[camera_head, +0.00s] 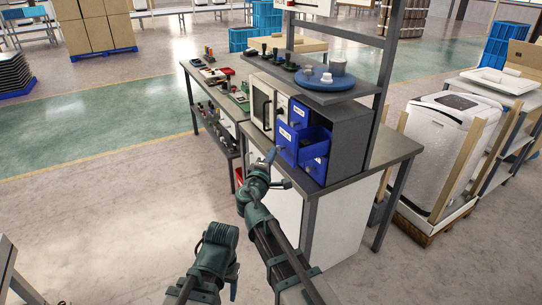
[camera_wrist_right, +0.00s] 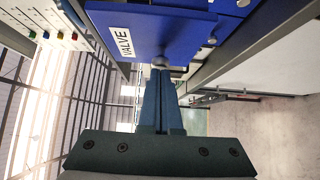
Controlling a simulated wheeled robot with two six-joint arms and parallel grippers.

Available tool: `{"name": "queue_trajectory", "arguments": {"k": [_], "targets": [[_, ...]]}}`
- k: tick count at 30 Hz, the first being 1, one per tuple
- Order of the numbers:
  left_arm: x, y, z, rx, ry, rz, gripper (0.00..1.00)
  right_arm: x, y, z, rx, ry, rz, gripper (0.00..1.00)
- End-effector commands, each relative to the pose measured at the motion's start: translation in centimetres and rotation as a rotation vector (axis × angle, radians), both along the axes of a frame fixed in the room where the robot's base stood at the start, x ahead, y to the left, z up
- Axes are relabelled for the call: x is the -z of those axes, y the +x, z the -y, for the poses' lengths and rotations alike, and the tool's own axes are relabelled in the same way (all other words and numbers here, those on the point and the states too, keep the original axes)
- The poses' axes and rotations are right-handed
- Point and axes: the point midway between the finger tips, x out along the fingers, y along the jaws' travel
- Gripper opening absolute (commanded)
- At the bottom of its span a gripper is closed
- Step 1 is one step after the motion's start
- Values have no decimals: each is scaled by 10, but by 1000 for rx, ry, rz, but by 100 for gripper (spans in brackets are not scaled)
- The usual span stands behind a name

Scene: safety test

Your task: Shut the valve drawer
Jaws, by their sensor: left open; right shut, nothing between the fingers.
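The blue valve drawer (camera_head: 302,152) stands pulled out of the grey cabinet on the workbench, its open top showing in the head view. In the right wrist view its blue front (camera_wrist_right: 185,30) carries a white VALVE label (camera_wrist_right: 124,42) and a round knob (camera_wrist_right: 160,62). My right gripper (camera_head: 272,155) is shut and empty, in front of the drawer. Its fingertips (camera_wrist_right: 161,74) are at the knob; I cannot tell whether they touch it. My left gripper (camera_head: 234,280) is open and empty, low in front of the bench, away from the drawer.
Other blue drawers (camera_head: 300,117) sit above and beneath the open one. A round blue turntable (camera_head: 325,80) lies on the shelf above. A side bench (camera_head: 215,85) with small parts stands at left. A wrapped white appliance (camera_head: 440,150) stands at right. The floor at left is clear.

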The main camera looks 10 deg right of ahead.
Motion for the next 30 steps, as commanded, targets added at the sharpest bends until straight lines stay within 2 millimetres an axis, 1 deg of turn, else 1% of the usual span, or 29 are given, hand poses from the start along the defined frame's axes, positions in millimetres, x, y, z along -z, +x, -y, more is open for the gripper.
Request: {"name": "queue_trajectory", "arguments": {"k": [9, 12, 15, 20, 30], "targets": [[0, 0, 0, 0, 0, 0, 59, 0, 31, 84, 9, 0, 0, 0], [0, 0, 0, 0, 0, 0, 59, 0, 39, 106, 7, 0, 0, 0], [0, 0, 0, 0, 0, 0, 59, 0, 45, 121, 5, 0, 0, 0], [0, 0, 0, 0, 0, 0, 59, 0, 47, 132, 4, 0, 0, 0], [0, 0, 0, 0, 0, 0, 59, 0, 48, 134, 9, -2, 0, 0]]}}
